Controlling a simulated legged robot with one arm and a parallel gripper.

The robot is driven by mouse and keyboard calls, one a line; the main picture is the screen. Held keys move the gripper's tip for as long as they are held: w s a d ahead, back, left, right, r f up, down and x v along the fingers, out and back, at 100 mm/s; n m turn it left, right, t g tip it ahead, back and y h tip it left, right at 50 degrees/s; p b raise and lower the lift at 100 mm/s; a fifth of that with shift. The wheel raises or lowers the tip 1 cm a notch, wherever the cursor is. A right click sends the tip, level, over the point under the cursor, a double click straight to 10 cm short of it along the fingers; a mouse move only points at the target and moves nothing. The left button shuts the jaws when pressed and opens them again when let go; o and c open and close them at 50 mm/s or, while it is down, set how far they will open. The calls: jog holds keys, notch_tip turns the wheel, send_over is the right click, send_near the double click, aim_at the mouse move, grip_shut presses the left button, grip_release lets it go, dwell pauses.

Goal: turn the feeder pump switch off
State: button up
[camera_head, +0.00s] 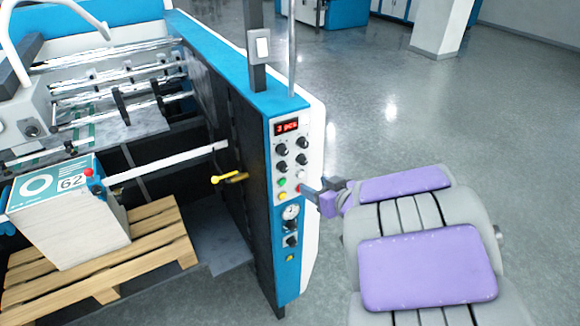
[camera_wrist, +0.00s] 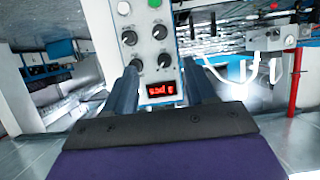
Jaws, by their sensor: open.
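The blue and white control panel (camera_head: 285,218) stands on the end of the machine. A dark switch on a pale plate (camera_head: 290,241) sits below a round gauge (camera_head: 291,212); no label is readable, so I cannot tell whether it is the feeder pump switch. My gripper (camera_head: 316,190) is at the panel's right edge, around button height. In the wrist view, my gripper (camera_wrist: 158,68) is open, its two dark fingers apart and empty. The panel appears inverted between and beyond them, with several black knobs (camera_wrist: 135,66) and the lit red display (camera_wrist: 161,90). The dark switch is out of that view.
A yellow handle (camera_head: 229,178) sticks out left of the panel. A box-like stack (camera_head: 75,235) stands on a wooden pallet (camera_head: 160,245) at left. Open floor (camera_head: 400,110) lies behind and right.

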aim_at(285, 170)
jog(key=x, duration=1.5)
jog(key=shift+w+a+f, duration=0.2)
jog(key=shift+w, duration=0.1)
jog(key=shift+w+a+f, duration=0.1)
jog(key=shift+w+a, duration=0.2)
jog(key=shift+w, duration=0.1)
jog(key=c, duration=1)
jog(key=shift+f, duration=0.1)
jog(key=shift+c, duration=0.2)
